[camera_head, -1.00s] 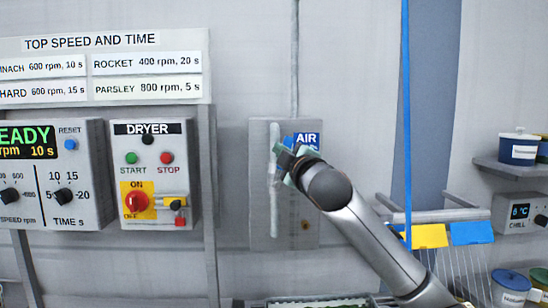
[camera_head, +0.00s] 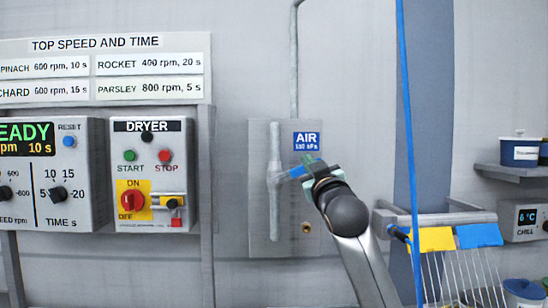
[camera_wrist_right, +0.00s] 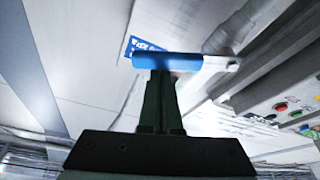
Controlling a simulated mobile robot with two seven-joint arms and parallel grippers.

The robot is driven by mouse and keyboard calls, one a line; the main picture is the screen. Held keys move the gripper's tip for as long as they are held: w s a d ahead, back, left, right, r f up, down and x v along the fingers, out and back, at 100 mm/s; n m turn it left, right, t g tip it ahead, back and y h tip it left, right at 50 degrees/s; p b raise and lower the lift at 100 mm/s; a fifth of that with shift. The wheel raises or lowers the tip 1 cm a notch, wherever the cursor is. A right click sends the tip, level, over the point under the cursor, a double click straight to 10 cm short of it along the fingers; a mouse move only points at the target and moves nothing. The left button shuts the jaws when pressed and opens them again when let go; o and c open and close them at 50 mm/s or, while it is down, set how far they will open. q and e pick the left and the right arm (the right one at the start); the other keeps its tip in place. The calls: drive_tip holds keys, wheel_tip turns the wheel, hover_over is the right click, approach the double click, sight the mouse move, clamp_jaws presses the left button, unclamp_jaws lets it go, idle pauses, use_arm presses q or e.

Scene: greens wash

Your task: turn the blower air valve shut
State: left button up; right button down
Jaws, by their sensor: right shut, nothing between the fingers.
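The blower air valve sits on a grey wall panel (camera_head: 262,140) under a blue AIR sign (camera_head: 307,142). Its grey body (camera_head: 275,175) is on a vertical pipe. The blue valve handle (camera_head: 298,171) points right from the body, slightly upward, across the pipe. In the right wrist view the handle (camera_wrist_right: 185,62) lies crosswise at the fingertips, with its silver pivot end at the right. My right gripper (camera_head: 313,168) is shut and empty, at the handle's outer part; its dark fingers (camera_wrist_right: 160,85) touch or nearly touch the handle. My left gripper is not in view.
A blue hanging strip (camera_head: 407,130) and a wire rack (camera_head: 460,270) are to the right. A shelf (camera_head: 512,171) holds a blue pot.

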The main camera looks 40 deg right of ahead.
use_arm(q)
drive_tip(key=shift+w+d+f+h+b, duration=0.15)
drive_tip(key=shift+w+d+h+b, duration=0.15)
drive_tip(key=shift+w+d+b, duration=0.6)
use_arm(e)
drive_tip(key=m, duration=0.1)
drive_tip(key=f+m+h, duration=0.1)
drive_tip(key=m, duration=0.1)
drive_tip(key=d+f+m+g+h, duration=0.1)
drive_tip(key=m, duration=0.1)
drive_tip(key=shift+s+f, duration=0.25)
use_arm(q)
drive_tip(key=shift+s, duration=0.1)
use_arm(e)
wheel_tip(320, 180, up, 4)
drive_tip(key=p, duration=0.5)
use_arm(q)
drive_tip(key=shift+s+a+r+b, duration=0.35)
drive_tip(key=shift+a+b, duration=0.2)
drive_tip(key=shift+b, duration=0.2)
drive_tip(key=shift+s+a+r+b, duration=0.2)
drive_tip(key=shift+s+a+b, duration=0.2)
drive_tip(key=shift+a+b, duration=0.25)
use_arm(e)
drive_tip(key=v, duration=1)
